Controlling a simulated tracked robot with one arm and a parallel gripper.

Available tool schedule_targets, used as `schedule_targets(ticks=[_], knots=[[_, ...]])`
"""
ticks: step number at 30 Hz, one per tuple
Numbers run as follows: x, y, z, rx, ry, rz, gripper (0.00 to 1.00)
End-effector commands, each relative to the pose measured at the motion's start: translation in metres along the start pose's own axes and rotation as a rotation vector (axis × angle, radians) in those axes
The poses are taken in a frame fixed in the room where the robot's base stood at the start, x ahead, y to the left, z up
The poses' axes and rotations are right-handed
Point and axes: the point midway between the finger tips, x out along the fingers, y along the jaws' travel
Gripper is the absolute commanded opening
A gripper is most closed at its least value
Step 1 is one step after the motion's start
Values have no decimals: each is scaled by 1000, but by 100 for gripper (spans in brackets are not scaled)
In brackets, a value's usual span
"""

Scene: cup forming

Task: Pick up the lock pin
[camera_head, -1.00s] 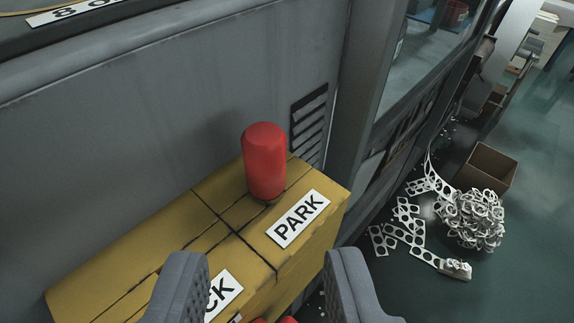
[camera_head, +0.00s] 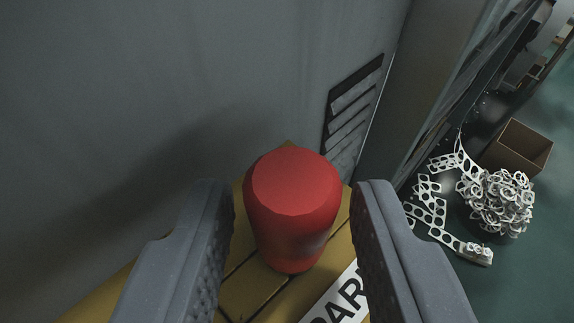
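The lock pin shows as a red, rounded-top knob (camera_head: 292,205) standing upright on the yellow block (camera_head: 255,288), beside a white label of which "PAR" is readable. My gripper (camera_head: 288,205) is open, with one grey finger to the left of the red knob and the other to its right. A narrow gap shows on each side, so the fingers do not appear to touch it. The lower part of the pin, inside the block, is hidden.
A grey machine wall (camera_head: 200,90) with a slotted vent (camera_head: 353,115) rises close behind the block. To the right, on the green floor, lie a pile of metal rings (camera_head: 497,203), punched strips (camera_head: 432,208) and an open cardboard box (camera_head: 518,148).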

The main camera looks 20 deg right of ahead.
Motion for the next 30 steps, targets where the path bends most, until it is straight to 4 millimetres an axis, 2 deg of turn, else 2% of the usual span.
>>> schedule_targets(ticks=[6, 13, 14, 17, 18, 30], knots=[[21, 0, 0, 0, 0, 0, 34], [23, 0, 0, 0, 0, 0, 34], [23, 0, 0, 0, 0, 0, 31], [23, 0, 0, 0, 0, 0, 4], [23, 0, 0, 0, 0, 0, 0], [21, 0, -5, -1, 2, 0, 0]])
